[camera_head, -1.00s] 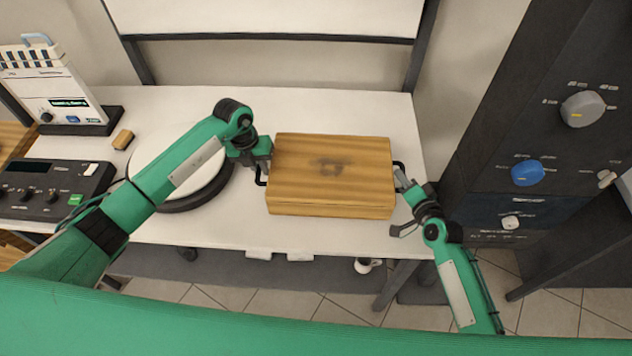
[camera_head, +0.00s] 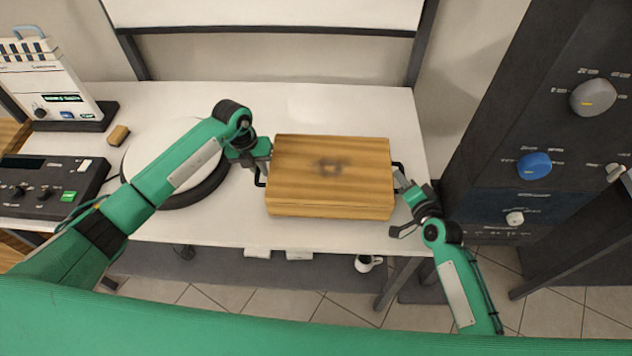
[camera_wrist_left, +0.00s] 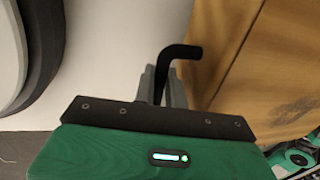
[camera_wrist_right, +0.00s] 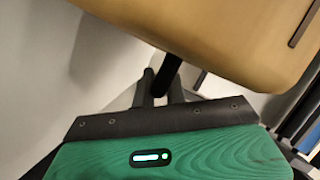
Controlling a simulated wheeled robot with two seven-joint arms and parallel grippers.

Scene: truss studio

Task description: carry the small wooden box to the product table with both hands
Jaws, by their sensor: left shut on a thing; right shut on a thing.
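The small wooden box (camera_head: 330,180) is held between my two grippers over the front right part of the white table. It looks level, and a dark smudge marks its lid. My left gripper (camera_head: 262,165) is shut on the black handle at the box's left end; the handle (camera_wrist_left: 180,52) shows between the fingers in the left wrist view. My right gripper (camera_head: 402,182) is shut on the handle at the right end; that handle (camera_wrist_right: 167,74) shows in the right wrist view. I cannot tell how far the box is above the table.
The white table (camera_head: 300,105) carries a round white turntable (camera_head: 150,150) left of the box, partly behind my left arm. A control panel (camera_head: 45,188), a white device (camera_head: 55,80) and a small wooden block (camera_head: 119,134) are further left. A dark cabinet with knobs (camera_head: 535,167) stands right. A mug (camera_head: 367,263) is below.

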